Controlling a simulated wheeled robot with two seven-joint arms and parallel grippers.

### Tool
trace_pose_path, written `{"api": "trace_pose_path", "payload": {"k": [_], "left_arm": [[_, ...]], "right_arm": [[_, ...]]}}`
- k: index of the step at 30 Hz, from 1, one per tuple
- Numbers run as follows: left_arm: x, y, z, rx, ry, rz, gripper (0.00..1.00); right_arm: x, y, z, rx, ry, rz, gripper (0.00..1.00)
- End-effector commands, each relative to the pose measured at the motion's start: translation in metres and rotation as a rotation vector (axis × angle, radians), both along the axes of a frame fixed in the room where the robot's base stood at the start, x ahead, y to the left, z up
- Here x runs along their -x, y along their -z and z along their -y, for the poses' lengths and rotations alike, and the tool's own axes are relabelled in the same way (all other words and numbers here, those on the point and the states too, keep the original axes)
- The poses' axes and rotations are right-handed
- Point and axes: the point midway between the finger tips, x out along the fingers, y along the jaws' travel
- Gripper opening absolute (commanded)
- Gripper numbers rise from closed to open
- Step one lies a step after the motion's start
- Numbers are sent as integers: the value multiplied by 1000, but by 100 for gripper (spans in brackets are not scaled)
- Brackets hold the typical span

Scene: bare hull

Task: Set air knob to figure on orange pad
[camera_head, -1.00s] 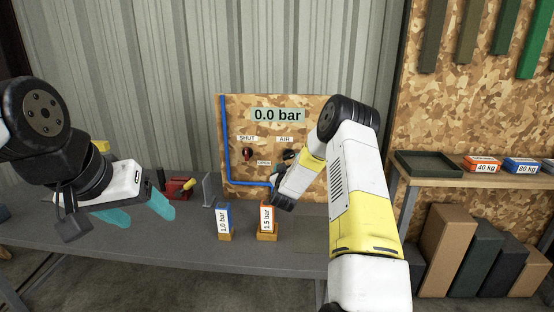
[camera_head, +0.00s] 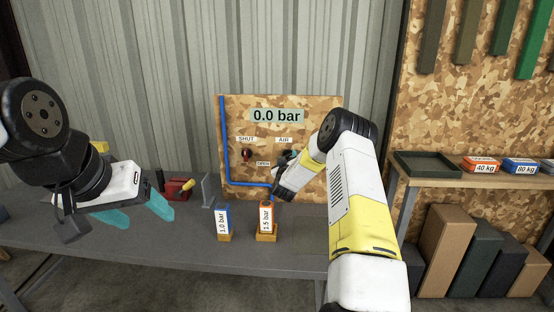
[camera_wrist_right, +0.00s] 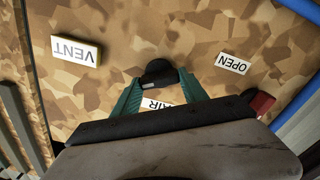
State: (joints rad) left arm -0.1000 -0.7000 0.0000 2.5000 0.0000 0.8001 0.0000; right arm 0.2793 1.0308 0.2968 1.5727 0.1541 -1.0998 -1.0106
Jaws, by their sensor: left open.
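The panel's display (camera_head: 277,116) reads 0.0 bar. A dark knob sits under the AIR label (camera_head: 284,139), mostly hidden by my right gripper (camera_head: 287,158). In the right wrist view the black air knob (camera_wrist_right: 159,71) is between the teal fingertips of my right gripper (camera_wrist_right: 158,78); I cannot tell whether they press on it. My left gripper (camera_head: 143,216) is open and empty at the left.
A red SHUT knob (camera_head: 246,154) is left of the air knob, and a blue pipe (camera_head: 225,145) runs along the panel. A red vise-like tool (camera_head: 180,188) stands on the grey bench (camera_head: 180,245). A shelf with a tray (camera_head: 428,165) is at the right.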

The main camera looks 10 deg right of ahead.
Motion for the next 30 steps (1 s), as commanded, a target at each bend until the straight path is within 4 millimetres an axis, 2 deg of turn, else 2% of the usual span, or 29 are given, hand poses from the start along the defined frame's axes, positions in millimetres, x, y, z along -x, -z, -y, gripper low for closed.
{"api": "trace_pose_path", "payload": {"k": [8,14,30], "left_arm": [[0,0,0,0,0,0,67],[0,0,0,0,0,0,67],[0,0,0,0,0,0,67]], "right_arm": [[0,0,0,-18,-1,5,10],[0,-1,0,-96,-1,28,10],[1,-1,2,-552,0,159,10]]}}
